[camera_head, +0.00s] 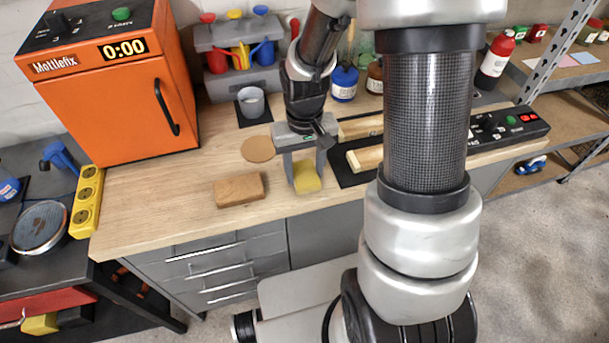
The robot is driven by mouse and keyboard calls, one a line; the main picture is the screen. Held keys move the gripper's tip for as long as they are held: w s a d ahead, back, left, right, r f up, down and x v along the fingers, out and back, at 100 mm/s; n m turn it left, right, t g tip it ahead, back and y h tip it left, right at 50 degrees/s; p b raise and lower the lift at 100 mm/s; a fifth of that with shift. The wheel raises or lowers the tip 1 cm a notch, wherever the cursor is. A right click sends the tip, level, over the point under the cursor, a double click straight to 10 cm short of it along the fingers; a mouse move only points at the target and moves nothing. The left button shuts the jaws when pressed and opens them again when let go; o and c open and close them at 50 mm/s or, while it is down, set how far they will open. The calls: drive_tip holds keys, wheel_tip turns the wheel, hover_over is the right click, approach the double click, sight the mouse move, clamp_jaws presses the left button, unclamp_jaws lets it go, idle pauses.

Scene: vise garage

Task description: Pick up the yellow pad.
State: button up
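The yellow pad (307,178) is a small block near the front edge of the wooden worktop (150,200). My gripper (305,172) comes down over it from above, with its two grey fingers spread apart. One finger is at the pad's left side and the other at its right. I cannot tell whether the fingers touch the pad or leave a small gap. I also cannot tell whether the pad rests fully on the worktop, as the fingers hide part of it.
A brown wooden block (239,190) lies left of the pad, and a round cork disc (258,149) lies behind it. A black mat with wooden pieces (366,159) is close on the right. An orange oven (120,95) and a grey cup (251,101) stand further back.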

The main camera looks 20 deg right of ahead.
sight(305, 173)
drive_tip(key=c, duration=0.4)
wheel_tip(305, 173, up, 10)
drive_tip(key=shift+r+p, duration=0.1)
drive_tip(key=shift+p, duration=0.6)
drive_tip(key=o, duration=0.4)
drive_tip(key=shift+c, duration=1.5)
